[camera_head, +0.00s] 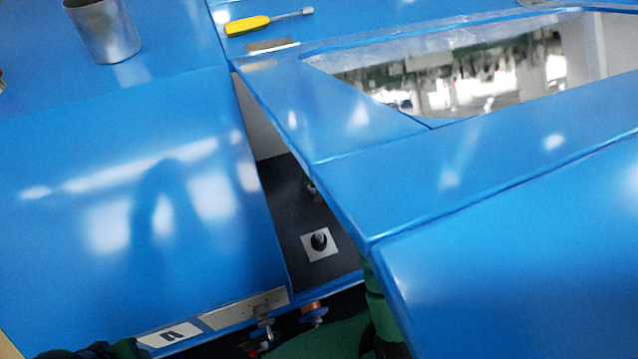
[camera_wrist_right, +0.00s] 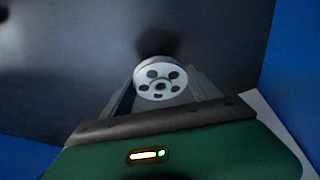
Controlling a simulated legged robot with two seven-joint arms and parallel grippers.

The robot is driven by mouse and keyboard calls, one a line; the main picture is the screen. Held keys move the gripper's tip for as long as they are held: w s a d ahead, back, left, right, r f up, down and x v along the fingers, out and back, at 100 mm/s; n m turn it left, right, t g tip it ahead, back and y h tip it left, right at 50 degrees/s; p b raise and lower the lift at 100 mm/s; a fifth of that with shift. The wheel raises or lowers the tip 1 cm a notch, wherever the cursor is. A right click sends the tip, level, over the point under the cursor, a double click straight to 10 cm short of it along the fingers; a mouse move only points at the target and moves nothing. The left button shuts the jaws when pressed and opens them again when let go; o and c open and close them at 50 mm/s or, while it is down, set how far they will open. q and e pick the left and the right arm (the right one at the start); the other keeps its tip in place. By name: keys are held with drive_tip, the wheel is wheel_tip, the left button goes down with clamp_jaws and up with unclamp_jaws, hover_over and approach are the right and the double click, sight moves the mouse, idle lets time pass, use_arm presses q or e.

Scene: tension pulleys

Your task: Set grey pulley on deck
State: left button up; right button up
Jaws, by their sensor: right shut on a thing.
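In the right wrist view, my right gripper (camera_wrist_right: 163,88) is shut on the grey pulley (camera_wrist_right: 159,79), a round disc with several holes in its face. The pulley is in front of a dark surface (camera_wrist_right: 215,40); I cannot tell whether it touches it. In the head view, a dark deck-like surface (camera_head: 285,190) shows in the gap between blue panels. A white square with a black knob (camera_head: 319,241) is on it. My right gripper and the pulley are hidden there behind the blue panel. My left gripper is not in view.
Large blue panels (camera_head: 110,190) and a raised blue frame (camera_head: 450,190) flank the narrow gap. Small metal and orange fittings (camera_head: 313,314) are at the front edge.

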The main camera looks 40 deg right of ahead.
drive_tip(key=shift+s+d+f, duration=0.1)
drive_tip(key=shift+s+f, duration=0.05)
drive_tip(key=shift+f, duration=0.55)
drive_tip(key=shift+s+d+f, duration=0.1)
drive_tip(key=shift+f, duration=0.25)
drive_tip(key=shift+a+f, duration=0.2)
drive_tip(key=shift+f, duration=0.2)
drive_tip(key=shift+f+b, duration=0.2)
drive_tip(key=shift+b, duration=0.2)
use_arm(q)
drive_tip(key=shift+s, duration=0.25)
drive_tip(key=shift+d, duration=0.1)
use_arm(e)
drive_tip(key=o, duration=1.7)
drive_tip(key=shift+d, duration=0.1)
